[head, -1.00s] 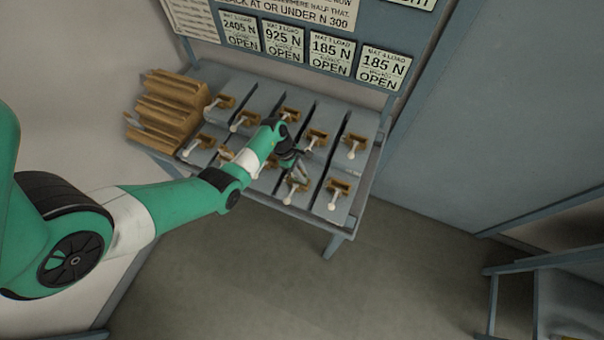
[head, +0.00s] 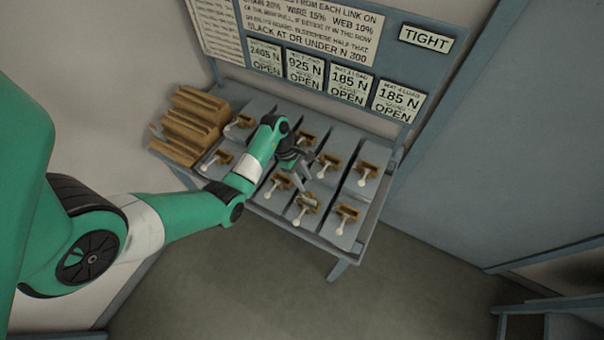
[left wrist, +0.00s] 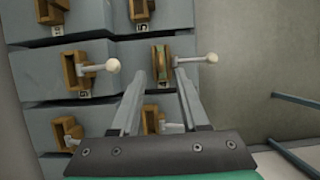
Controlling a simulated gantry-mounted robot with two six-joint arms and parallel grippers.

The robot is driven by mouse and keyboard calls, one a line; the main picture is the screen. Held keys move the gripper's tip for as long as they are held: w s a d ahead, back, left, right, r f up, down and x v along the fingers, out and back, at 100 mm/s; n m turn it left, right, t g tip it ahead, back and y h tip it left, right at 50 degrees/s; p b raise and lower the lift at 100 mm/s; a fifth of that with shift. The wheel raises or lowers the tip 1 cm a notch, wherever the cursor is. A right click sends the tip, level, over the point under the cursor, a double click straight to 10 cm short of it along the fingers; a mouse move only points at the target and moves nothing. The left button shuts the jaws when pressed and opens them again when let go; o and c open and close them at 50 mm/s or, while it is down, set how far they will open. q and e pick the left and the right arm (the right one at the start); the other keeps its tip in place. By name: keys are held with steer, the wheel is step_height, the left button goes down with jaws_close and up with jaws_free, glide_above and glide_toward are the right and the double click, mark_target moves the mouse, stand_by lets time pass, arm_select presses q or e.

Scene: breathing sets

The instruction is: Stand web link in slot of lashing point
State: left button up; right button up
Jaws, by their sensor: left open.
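In the left wrist view a brown lashing point (left wrist: 153,78) lies just beyond my fingertips, with a white-knobbed lever on its right. A greenish-grey piece, apparently the web link (left wrist: 162,68), stands in its slot; how deep it sits I cannot tell. In the head view this seems to be the lashing point (head: 307,203) near the front of the board. My left gripper (left wrist: 160,76) is open, its fingers apart on either side of the link's near end, with no clear contact. It also shows in the head view (head: 302,178) above the board. My right gripper is not in view.
Several other brown lashing points with levers, such as one at the right (head: 346,215), sit on the grey slatted table (head: 336,248). A stepped brown rack (head: 190,125) stands at its left end. Load signs (head: 350,84) read OPEN; another sign (head: 426,38) reads TIGHT.

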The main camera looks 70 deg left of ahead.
arm_select(q)
steer(key=shift+v, duration=0.8)
